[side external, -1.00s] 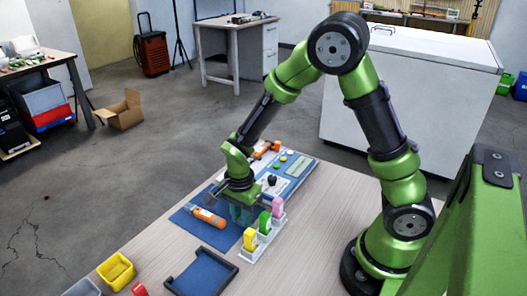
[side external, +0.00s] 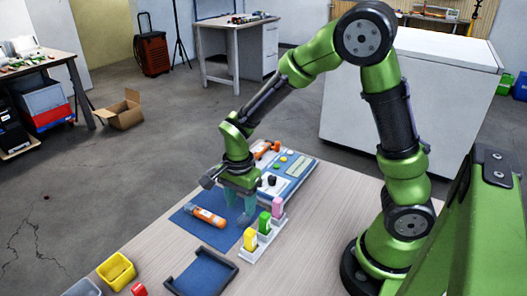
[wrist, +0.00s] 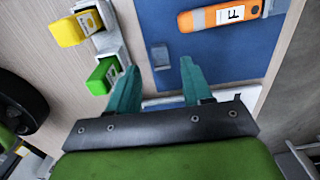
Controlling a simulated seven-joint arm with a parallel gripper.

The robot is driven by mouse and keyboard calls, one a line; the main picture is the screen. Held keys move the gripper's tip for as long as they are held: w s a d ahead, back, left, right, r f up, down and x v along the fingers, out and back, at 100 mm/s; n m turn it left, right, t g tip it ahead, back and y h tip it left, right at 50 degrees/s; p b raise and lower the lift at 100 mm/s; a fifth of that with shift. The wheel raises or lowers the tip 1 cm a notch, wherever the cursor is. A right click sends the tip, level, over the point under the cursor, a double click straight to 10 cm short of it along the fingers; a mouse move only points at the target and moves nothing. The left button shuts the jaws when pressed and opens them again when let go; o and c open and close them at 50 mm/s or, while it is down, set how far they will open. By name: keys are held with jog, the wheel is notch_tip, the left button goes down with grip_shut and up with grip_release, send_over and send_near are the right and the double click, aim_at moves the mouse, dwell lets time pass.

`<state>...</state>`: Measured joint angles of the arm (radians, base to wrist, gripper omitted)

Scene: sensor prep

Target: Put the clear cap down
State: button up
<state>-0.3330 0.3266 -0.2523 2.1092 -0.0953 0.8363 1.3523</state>
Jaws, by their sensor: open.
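The clear cap (wrist: 160,56) is a small, see-through grey piece on the blue mat (wrist: 225,50), near the mat's edge in the wrist view. My gripper (wrist: 157,78) is open, with its teal fingers spread apart and nothing held between them. The cap lies just beyond the fingertips in that picture, apart from them. In the side view my gripper (side external: 240,216) points down over the right part of the mat. An orange tube with a white label (wrist: 225,14) lies on the mat; it also shows in the side view (side external: 208,216).
A white rack (side external: 262,238) holding yellow, green and pink pieces stands right beside my gripper. A blue tray with dark edges (side external: 202,272) lies in front. A panel with buttons (side external: 295,172) is behind. A yellow bin (side external: 116,270) stands at the table's front left.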

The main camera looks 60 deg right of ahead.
notch_tip(320, 180, up, 7)
notch_tip(320, 180, up, 7)
jog(key=n+t+y, duration=0.2)
jog(key=n+t, duration=0.1)
jog(key=n, duration=0.2)
send_over(242, 219)
jog(key=s, duration=0.4)
jog(key=s+r+n+t, duration=0.4)
jog(key=s+n, duration=0.3)
jog(key=n, duration=0.2)
jog(key=shift+d+r, duration=0.25)
jog(key=shift+r, duration=0.15)
